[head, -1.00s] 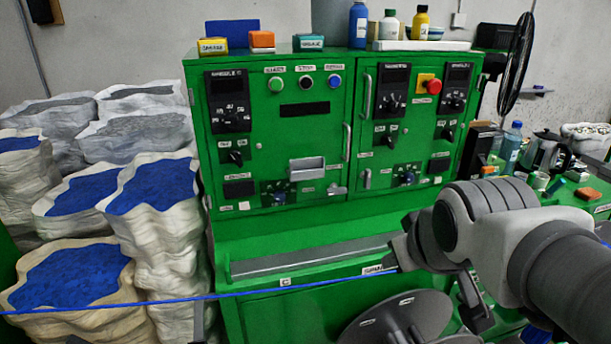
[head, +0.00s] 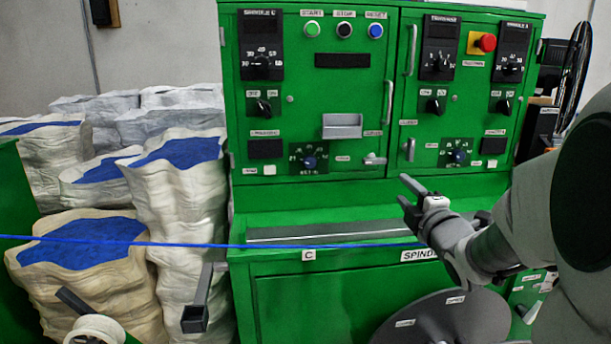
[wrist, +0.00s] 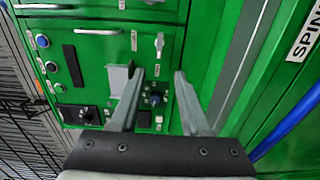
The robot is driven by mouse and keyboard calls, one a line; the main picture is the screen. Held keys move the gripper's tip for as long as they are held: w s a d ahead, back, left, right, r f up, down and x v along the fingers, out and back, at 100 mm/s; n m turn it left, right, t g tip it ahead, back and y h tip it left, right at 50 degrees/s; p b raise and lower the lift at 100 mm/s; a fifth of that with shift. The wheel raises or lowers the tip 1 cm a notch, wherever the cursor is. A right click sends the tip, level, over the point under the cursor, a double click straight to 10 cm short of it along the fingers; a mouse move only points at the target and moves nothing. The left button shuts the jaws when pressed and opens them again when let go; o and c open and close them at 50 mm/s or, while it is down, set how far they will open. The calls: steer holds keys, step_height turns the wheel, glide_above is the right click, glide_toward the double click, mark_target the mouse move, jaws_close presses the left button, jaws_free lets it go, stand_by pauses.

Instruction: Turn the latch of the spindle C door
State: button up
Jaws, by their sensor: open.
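The spindle C door (head: 345,95) is the left green door of the cabinet, shut, with a SPINDLE C dial at its top left. Its latch (head: 375,160) is a small grey lever lying about horizontal at the door's lower right. In the wrist view, which is turned sideways, the latch (wrist: 158,44) stands above the fingertips. My gripper (head: 405,190) is open and empty, in front of the cabinet, low and right of the latch. In the wrist view its two fingers (wrist: 160,73) are spread, apart from the latch.
A blue cable (head: 180,243) runs across in front of the cabinet, below my gripper. A grey tray (head: 342,126) juts from the door left of the latch. A vertical handle (head: 388,102) is above the latch. The right door's latch (head: 410,149) is nearby.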

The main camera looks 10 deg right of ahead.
mark_target(376, 162)
steer(key=w, duration=1.7)
steer(key=shift+w, duration=0.2)
jaws_close()
